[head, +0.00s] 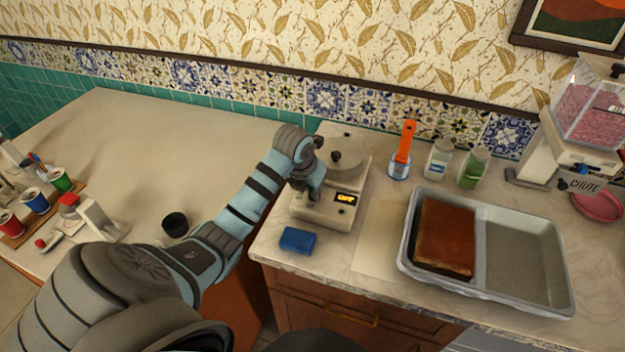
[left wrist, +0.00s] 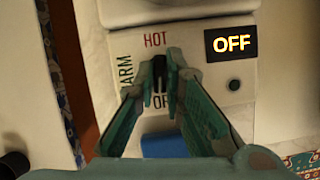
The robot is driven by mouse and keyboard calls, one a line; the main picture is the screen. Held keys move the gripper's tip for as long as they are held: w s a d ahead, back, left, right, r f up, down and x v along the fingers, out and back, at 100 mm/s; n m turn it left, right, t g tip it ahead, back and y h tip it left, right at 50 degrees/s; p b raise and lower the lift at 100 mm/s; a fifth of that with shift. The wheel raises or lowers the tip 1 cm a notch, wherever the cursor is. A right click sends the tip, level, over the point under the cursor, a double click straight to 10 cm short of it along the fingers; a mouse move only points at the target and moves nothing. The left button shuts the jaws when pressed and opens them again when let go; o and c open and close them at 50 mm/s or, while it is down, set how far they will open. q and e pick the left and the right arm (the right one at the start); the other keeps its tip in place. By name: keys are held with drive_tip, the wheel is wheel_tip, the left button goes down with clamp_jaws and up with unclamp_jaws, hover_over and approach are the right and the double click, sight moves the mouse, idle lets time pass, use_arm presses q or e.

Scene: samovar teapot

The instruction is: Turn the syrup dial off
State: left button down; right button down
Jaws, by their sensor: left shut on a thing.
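The syrup warmer (head: 323,213) is a cream-coloured appliance with a round lidded pot on top, standing near the left end of the marble counter. Its lit display (left wrist: 231,43) reads OFF in the left wrist view. The dark syrup dial (left wrist: 159,63) sits among the printed words HOT, WARM and OFF, the last two partly covered by my fingers. My left gripper (left wrist: 160,84) is shut on the dial from the front; it also shows in the head view (head: 312,190). The dial's exact pointing is hard to tell. My right gripper is not in view.
A blue block (head: 299,240) lies in front of the warmer. A metal tray (head: 525,262) with a brown slab (head: 446,235), an orange-handled tool (head: 405,143) and two bottles stand to the right. A small black cup (head: 175,224) stands on the left counter.

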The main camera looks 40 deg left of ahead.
use_arm(q)
drive_tip(key=shift+n, duration=0.6)
drive_tip(key=shift+y, duration=0.3)
drive_tip(key=c, duration=1.7)
unclamp_jaws()
drive_tip(key=v, duration=0.7)
drive_tip(key=shift+r, duration=0.25)
